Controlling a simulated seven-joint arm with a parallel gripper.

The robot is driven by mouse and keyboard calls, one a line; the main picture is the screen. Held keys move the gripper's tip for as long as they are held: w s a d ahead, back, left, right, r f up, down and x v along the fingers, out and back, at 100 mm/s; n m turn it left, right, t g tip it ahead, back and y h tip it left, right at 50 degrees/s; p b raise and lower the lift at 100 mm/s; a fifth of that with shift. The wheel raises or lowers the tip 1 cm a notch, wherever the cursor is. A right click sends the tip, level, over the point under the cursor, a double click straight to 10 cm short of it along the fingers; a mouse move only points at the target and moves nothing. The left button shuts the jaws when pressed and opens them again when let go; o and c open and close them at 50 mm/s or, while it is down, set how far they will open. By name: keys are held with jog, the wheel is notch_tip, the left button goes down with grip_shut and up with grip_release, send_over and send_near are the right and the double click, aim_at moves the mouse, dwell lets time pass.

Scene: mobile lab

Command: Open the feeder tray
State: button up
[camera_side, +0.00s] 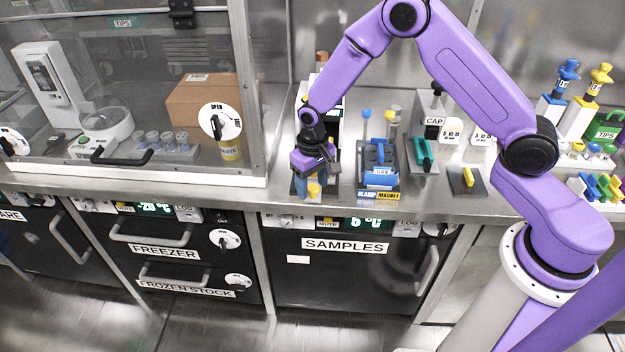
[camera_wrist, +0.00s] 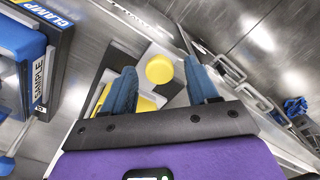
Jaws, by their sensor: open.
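A round yellow knob (camera_wrist: 159,69) shows between my fingers in the wrist view, on a grey and white fixture (camera_wrist: 157,45) at the bench edge. I take this fixture for the feeder tray, but no label on it is readable. A second yellow part (camera_wrist: 148,103) lies nearer my palm, partly hidden by the left finger. In the side view the yellow knob (camera_side: 313,191) is at the bench's front edge, below my gripper (camera_side: 311,181). My gripper (camera_wrist: 161,82) is open, its blue fingers on either side of the knob. I cannot tell whether they touch it. The fixture's body is mostly hidden.
A blue clamp magnet device (camera_side: 378,180) stands just right of my gripper. A glass-fronted cabinet (camera_side: 130,90) stands to the left. The black samples fridge (camera_side: 345,265) with its handle lies below the bench edge. A small yellow-handled block (camera_side: 467,180) sits further right.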

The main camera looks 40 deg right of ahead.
jog(key=shift+r, duration=0.15)
notch_tip(320, 180, up, 17)
dwell(0.5)
jog(key=shift+s+r, duration=0.1)
jog(key=s+d+r+n, duration=0.1)
jog(key=s+d+n, duration=0.2)
jog(key=s, duration=1.3)
jog(key=s+d+r+n, duration=0.1)
jog(key=s+d+n, duration=0.2)
jog(key=s+n, duration=0.6)
jog(key=s, duration=0.7)
jog(key=shift+r+n, duration=0.25)
jog(key=shift+n, duration=0.05)
